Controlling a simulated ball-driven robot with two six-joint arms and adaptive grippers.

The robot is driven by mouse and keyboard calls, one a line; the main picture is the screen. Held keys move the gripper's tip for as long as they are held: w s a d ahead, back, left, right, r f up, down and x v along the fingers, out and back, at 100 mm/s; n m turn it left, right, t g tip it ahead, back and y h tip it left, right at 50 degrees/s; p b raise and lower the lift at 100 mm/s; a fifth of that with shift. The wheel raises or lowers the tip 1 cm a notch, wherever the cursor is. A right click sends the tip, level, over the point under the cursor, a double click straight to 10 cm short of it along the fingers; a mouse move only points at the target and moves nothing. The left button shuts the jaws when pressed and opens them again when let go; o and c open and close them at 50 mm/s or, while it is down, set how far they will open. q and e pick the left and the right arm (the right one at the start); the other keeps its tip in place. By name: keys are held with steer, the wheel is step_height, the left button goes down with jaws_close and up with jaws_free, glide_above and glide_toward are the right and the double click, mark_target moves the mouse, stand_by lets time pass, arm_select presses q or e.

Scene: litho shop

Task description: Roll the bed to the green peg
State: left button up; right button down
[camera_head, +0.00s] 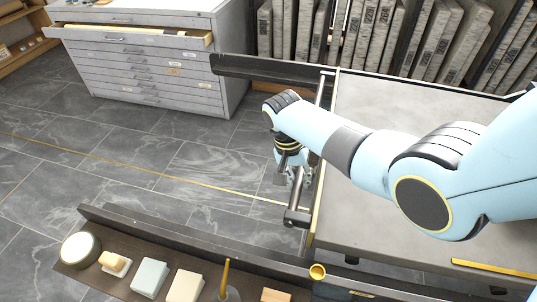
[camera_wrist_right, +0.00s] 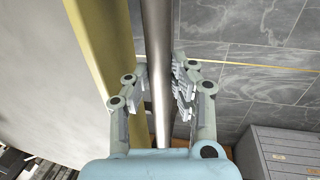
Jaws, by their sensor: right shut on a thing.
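The press bed (camera_head: 400,135) is a wide grey slab at the right in the head view, with a yellowish edge strip on its left side. A metal bar handle (camera_head: 300,200) runs along that left side. My right gripper (camera_head: 292,176) is shut on this bar; my arm reaches over the bed and covers part of it. In the right wrist view the bar (camera_wrist_right: 157,30) passes between the fingers of my right gripper (camera_wrist_right: 158,88), beside the bed's yellow edge (camera_wrist_right: 95,35). I see no green peg in either view. My left gripper is out of view.
Dark rails (camera_head: 270,70) run left from the bed at its far side, with another dark rail (camera_head: 200,235) at the near side. A near shelf (camera_head: 110,280) holds blocks and a round tin. A grey drawer cabinet (camera_head: 150,70) has its top drawer open. Bare tiled floor lies between.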

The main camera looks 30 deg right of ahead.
steer(key=shift+s+d+p, duration=0.4)
steer(key=shift+p, duration=0.05)
steer(key=c, duration=1.5)
jaws_free()
steer(key=shift+w, duration=0.15)
steer(key=o, duration=0.4)
steer(key=shift+s, duration=0.3)
steer(key=shift+s+d, duration=0.35)
steer(key=v, duration=1.2)
steer(key=shift+d, duration=0.1)
steer(key=shift+s, duration=0.1)
